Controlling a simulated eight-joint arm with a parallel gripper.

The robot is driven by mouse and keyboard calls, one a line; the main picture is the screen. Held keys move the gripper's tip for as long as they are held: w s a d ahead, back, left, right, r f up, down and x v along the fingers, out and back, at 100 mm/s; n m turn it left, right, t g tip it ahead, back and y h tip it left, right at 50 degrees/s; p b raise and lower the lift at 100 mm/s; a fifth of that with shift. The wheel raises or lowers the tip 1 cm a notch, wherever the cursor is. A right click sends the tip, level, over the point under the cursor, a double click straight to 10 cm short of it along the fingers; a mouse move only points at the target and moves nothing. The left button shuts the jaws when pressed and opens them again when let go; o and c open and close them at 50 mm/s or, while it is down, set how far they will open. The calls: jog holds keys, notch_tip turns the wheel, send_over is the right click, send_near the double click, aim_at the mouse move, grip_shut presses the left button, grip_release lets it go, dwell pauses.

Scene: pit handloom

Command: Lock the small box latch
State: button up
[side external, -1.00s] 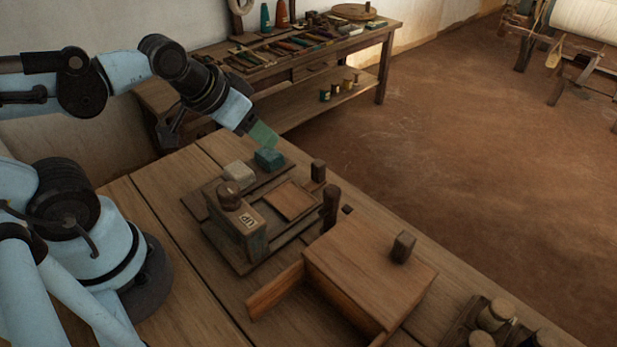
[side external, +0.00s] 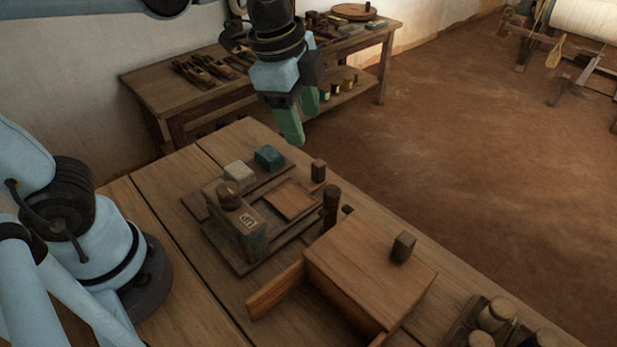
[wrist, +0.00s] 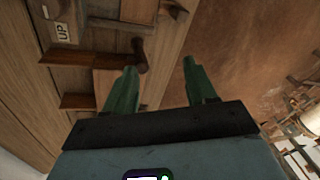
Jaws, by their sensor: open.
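A small wooden box (side external: 372,268) sits on the near table, with a board (side external: 275,291) sticking out at its left side. A dark block (side external: 403,247) stands on its top near the right edge. I cannot tell which part is the latch. A dark upright peg (side external: 331,203) stands just behind the box. My gripper (side external: 301,122) has green fingers pointing down.
A wooden fixture marked "UP" (side external: 241,229) stands left of the box. Behind it are a pale block (side external: 239,172) and a teal block (side external: 269,157). Spools (side external: 496,313) stand at the lower right. A tool bench (side external: 190,88) stands behind.

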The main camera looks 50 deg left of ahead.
aim_at(331, 188)
jog(key=d+r+m+g, duration=0.2)
jog(key=d+m+g, duration=0.1)
jog(key=d+m, duration=0.4)
jog(key=shift+m+y, duration=0.4)
jog(key=shift+m, duration=0.3)
jog(key=shift+w+a+f, duration=0.1)
jog(key=shift+f, duration=1.85)
jog(key=shift+w+a+f, duration=0.15)
jog(key=shift+f, duration=1.85)
jog(key=shift+w+a+f, duration=0.1)
jog(key=shift+f, duration=1.85)
jog(key=shift+c, duration=0.3)
grip_shut()
